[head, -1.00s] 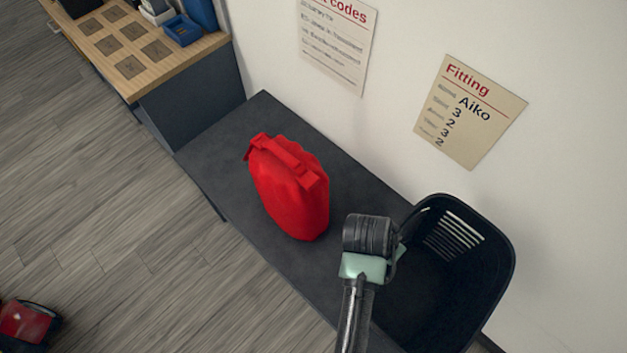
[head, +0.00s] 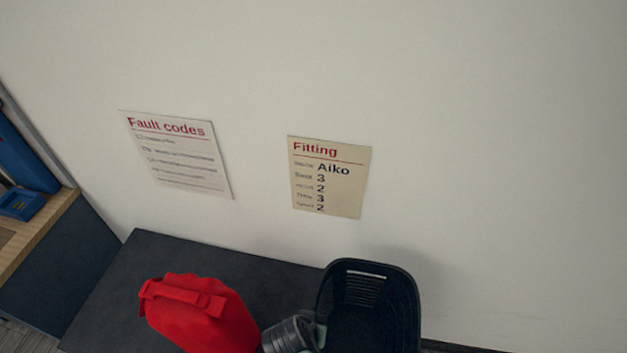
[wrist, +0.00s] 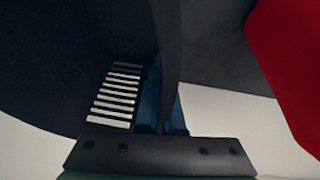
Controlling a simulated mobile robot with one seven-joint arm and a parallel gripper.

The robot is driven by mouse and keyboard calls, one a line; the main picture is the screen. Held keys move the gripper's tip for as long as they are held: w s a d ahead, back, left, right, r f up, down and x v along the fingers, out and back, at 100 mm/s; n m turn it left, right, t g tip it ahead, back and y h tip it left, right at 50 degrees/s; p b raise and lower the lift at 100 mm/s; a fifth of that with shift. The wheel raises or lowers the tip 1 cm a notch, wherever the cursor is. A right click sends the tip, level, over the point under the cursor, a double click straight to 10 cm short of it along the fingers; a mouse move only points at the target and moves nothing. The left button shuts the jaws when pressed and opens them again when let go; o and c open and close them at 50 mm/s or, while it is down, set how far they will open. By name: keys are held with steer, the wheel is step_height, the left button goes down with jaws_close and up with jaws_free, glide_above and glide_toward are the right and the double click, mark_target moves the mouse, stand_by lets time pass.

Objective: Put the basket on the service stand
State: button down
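The black basket (head: 406,310), with slots in its wall, is at the right end of the dark grey bench (head: 250,275) in the head view. The frame's lower edge cuts it off, so I cannot tell whether its base touches the bench top. In the wrist view, the basket's slotted wall (wrist: 118,95) fills the left side. My gripper (wrist: 165,105) has its blue fingers on either side of the basket's dark rim and appears shut on it. In the head view, my gripper is mostly hidden at the basket's left side. I cannot tell for sure which surface is the service stand.
A red bag (head: 200,315) stands on the bench left of the basket. A wooden-topped counter (head: 40,235) with a blue tray (head: 22,203) is at far left. The wall behind carries a Fault codes sheet (head: 178,155) and a Fitting sheet (head: 331,177). Bare bench shows behind the bag.

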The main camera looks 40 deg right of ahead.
steer(key=shift+w+f, duration=0.1)
steer(key=shift+f, duration=1.5)
steer(key=shift+f, duration=0.15)
steer(key=c, duration=1)
jaws_free()
steer(key=shift+c, duration=0.2)
steer(key=v, duration=1.2)
steer(key=shift+p, duration=0.4)
steer(key=shift+r, duration=0.25)
